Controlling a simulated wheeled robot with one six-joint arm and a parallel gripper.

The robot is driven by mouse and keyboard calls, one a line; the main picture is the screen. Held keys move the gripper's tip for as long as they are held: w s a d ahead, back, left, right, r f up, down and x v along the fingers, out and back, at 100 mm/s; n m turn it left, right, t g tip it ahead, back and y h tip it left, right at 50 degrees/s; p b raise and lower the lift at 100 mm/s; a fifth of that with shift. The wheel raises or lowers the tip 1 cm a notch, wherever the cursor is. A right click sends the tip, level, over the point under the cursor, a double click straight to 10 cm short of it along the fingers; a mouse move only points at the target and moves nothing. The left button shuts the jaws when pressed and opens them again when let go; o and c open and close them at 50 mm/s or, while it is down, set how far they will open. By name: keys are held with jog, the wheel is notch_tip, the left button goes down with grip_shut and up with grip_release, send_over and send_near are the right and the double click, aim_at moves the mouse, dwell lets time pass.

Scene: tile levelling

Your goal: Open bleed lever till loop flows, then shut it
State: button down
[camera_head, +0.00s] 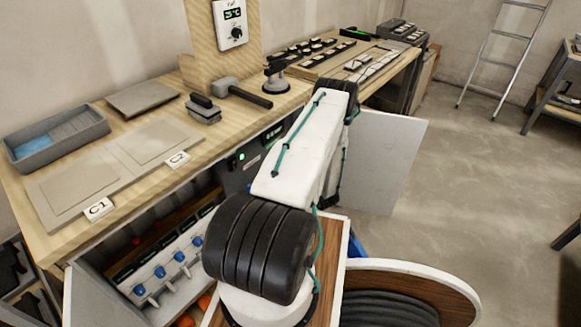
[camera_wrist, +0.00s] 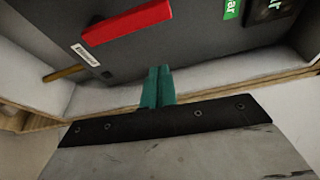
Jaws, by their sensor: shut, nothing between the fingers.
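A red lever (camera_wrist: 127,22) lies across the dark grey unit (camera_wrist: 185,45) in the wrist view, slanting slightly up to the right. A small white label (camera_wrist: 88,55) sits below its left end; its print is hard to read. My gripper (camera_wrist: 158,75) has its green fingers together and empty, below and right of the lever and apart from it. In the head view, my arm hides the gripper and the lever. Part of the dark unit (camera_head: 240,160) with a green light shows under the bench. No flow of the loop can be made out.
A green display (camera_wrist: 232,8) and black knob (camera_wrist: 268,8) are at the wrist view's top right. A brownish rod (camera_wrist: 64,73) juts left. Blue-handled valves (camera_head: 160,271) stand in the cabinet below the wooden bench (camera_head: 75,232). A hose reel (camera_head: 440,290) is at lower right.

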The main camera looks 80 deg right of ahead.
jog(key=v, duration=0.6)
jog(key=shift+s+a, duration=0.2)
jog(key=shift+a, duration=0.2)
jog(key=shift+f, duration=0.1)
